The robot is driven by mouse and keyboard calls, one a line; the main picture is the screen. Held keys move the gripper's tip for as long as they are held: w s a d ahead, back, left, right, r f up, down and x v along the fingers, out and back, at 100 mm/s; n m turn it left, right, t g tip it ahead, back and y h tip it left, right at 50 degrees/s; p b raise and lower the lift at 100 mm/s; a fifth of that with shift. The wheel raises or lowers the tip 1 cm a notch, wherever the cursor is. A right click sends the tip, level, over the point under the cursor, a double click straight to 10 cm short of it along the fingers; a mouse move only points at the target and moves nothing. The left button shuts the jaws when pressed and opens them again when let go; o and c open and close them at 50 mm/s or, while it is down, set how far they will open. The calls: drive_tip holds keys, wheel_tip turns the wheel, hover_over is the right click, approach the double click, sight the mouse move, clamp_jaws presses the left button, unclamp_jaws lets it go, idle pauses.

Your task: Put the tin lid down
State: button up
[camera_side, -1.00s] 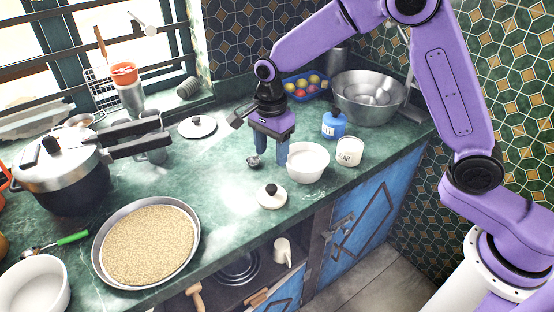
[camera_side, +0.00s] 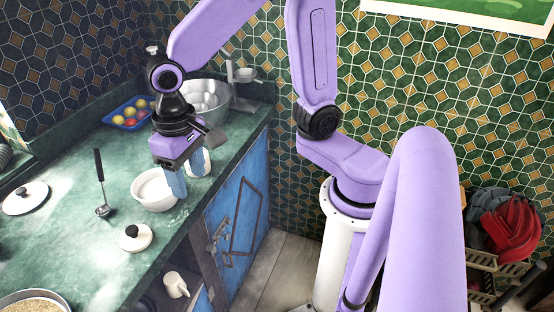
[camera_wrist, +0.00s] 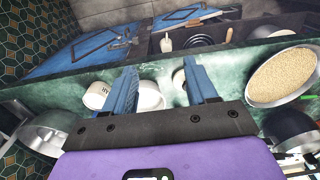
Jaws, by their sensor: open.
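A white lid with a black knob (camera_side: 135,237) lies flat on the green counter near its front edge, left of the white bowl. A second white lid with a dark knob (camera_side: 25,198) lies farther left; I cannot tell from looks alone which is the tin lid. My gripper (camera_side: 174,182) has its blue fingers at the right side of the white bowl (camera_side: 154,190), next to the white tin (camera_side: 197,163), which it partly hides. In the wrist view the fingers of my gripper (camera_wrist: 160,66) are spread, with nothing seen held. The bowl (camera_wrist: 151,96) shows between them.
A ladle (camera_side: 103,210) with a black handle lies left of the bowl. A blue tray of coloured balls (camera_side: 128,113) and a metal bowl (camera_side: 206,99) stand behind. A pan of grain (camera_side: 35,301) is at front left.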

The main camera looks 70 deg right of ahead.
drive_tip(key=s+d+n, duration=0.9)
drive_tip(key=s+n, duration=0.3)
drive_tip(key=s, duration=0.2)
drive_tip(key=shift+s+r, duration=0.15)
drive_tip(key=shift+s, duration=0.15)
